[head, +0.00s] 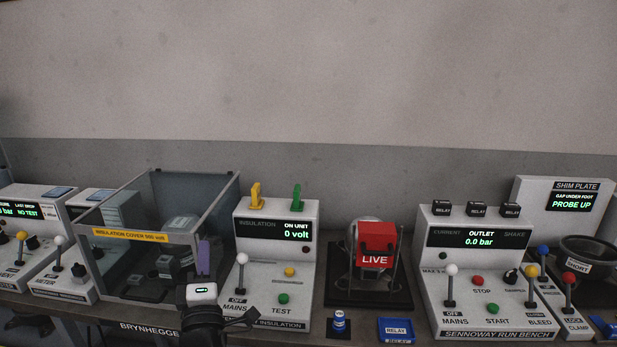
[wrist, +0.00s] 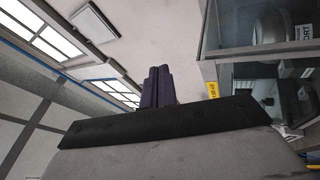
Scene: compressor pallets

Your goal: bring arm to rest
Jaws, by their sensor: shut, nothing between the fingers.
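My gripper (head: 204,258) shows in the head view at the lower middle left, in front of the clear insulation cover box and left of the insulation tester. Its purple fingers point up. In the wrist view the two dark fingers (wrist: 158,86) lie together with nothing between them. Part of my arm below it runs out of the bottom of the head view.
The insulation cover (head: 140,237) stands close behind my gripper. The insulation unit (head: 275,250), a red LIVE block (head: 376,243), a blue relay tray (head: 396,330) and the run bench (head: 478,262) stand to the right. The wall above is bare.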

